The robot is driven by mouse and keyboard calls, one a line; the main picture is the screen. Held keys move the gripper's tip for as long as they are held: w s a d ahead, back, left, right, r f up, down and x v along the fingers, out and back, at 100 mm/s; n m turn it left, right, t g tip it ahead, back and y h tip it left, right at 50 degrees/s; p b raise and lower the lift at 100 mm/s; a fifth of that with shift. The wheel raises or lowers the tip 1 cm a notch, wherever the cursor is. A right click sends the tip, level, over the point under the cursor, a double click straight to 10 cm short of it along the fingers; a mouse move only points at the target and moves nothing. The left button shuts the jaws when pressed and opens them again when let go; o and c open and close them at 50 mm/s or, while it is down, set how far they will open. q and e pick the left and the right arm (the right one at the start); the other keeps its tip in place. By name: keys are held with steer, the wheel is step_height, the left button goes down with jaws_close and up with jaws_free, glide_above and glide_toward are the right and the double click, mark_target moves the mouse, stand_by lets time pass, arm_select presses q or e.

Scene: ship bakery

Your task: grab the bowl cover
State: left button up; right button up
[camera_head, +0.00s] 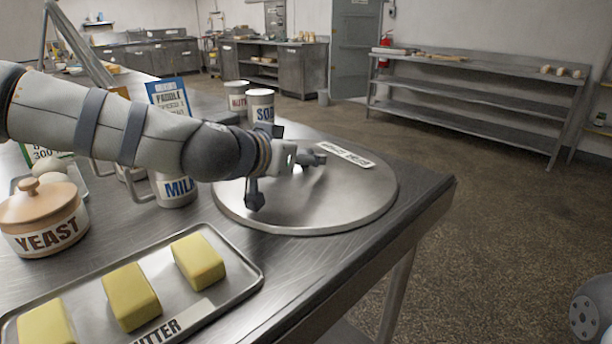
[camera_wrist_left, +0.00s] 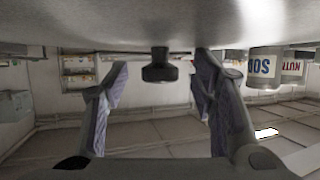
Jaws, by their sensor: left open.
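The bowl cover (camera_head: 345,205) is a large round metal disc lying flat on the steel table's right end, with a white label facing away. My left gripper (camera_head: 275,165) is open and low over the cover's left and middle part, reaching in from the left. In the left wrist view, turned upside down, a dark knob (camera_wrist_left: 160,70) shows between the spread fingers of the left gripper (camera_wrist_left: 160,88), with the metal surface along the top. Contact between fingers and knob cannot be told. My arm hides part of the cover's far left. The right gripper is out of view.
A butter tray (camera_head: 247,272) lies in front, and a yeast jar (camera_head: 42,218) stands at left. A milk can (camera_head: 175,190) stands left of the cover, and a soda can (camera_head: 261,106) behind it. The table edge is close on the right, with open floor beyond.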

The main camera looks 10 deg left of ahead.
arm_select(q)
steer(key=shift+r, duration=0.15)
steer(key=shift+c, duration=0.2)
jaws_close()
steer(key=shift+r, duration=0.1)
